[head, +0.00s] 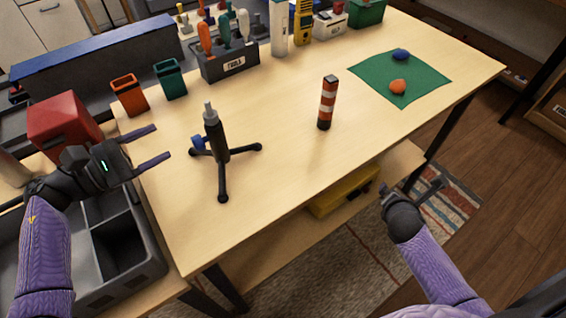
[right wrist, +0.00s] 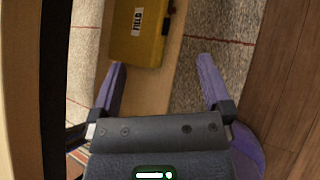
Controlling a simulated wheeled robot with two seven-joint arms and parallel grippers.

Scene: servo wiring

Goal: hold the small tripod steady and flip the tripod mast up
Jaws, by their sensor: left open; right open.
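The small black tripod (head: 222,170) stands on the table at the left, its legs spread. Its mast (head: 211,118) points up, leaning slightly to the left, with a blue knob (head: 197,142) at its side. My left gripper (head: 163,145) is open and empty, left of the tripod and apart from it, its purple fingers pointing toward it. My right gripper (head: 432,186) is off the table's right front edge, far from the tripod. In the right wrist view its two purple fingers (right wrist: 160,75) are apart with nothing between them.
A green mat (head: 425,75) with a blue and an orange lump lies at the right. A tool holder (head: 229,62) and bins line the back. A yellow case (right wrist: 138,35) lies on the lower shelf. Bare table surrounds the tripod.

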